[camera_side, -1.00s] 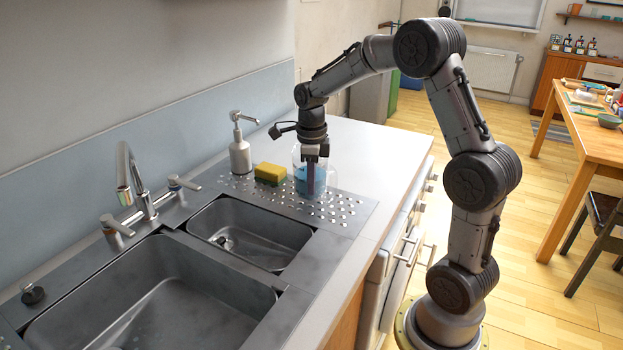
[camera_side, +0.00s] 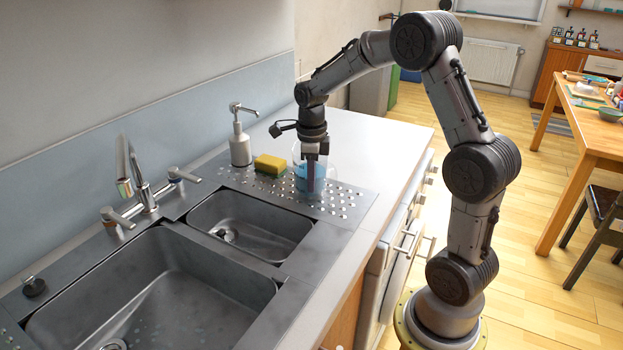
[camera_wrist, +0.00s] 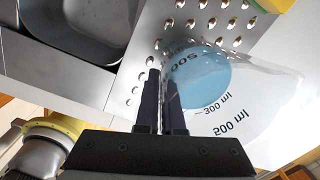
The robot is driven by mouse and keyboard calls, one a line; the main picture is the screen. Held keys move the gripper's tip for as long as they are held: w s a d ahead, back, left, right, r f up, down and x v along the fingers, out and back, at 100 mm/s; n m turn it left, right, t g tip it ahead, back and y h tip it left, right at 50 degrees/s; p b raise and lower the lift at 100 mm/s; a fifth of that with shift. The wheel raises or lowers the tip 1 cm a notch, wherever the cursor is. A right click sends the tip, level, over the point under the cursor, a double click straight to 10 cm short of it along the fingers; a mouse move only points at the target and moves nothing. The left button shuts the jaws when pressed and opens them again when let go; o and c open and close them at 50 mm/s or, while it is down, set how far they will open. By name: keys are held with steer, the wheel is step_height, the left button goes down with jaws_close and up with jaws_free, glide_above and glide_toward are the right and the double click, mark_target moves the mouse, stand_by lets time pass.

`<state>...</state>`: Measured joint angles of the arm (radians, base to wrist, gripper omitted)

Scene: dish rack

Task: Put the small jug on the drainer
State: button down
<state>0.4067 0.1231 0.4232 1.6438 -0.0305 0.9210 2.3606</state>
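The small jug (camera_side: 300,178) is clear, with a blue base. It appears upright on the perforated steel drainer (camera_side: 345,197). The wrist view shows the jug (camera_wrist: 205,80) from above, with 300 ml and 500 ml marks on its side. My gripper (camera_side: 312,187) points down at the jug's near side. In the wrist view the two dark fingers of my gripper (camera_wrist: 162,85) are close together, with a narrow gap at the jug's wall. They appear closed on that wall, though the contact itself is hard to see.
A yellow and green sponge (camera_side: 270,165) and a soap dispenser (camera_side: 240,145) stand just left of the jug. A small basin (camera_side: 250,225) and a large basin (camera_side: 150,290) with a tap (camera_side: 140,180) lie nearer. The white worktop (camera_side: 375,145) behind is clear.

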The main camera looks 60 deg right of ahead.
steer(key=shift+f, duration=0.2)
stand_by(0.4)
steer(key=c, duration=1)
jaws_free()
steer(key=shift+o, duration=0.2)
steer(key=c, duration=0.4)
steer(key=shift+a+r, duration=0.1)
steer(key=shift+r, duration=4.1)
steer(key=shift+r, duration=0.1)
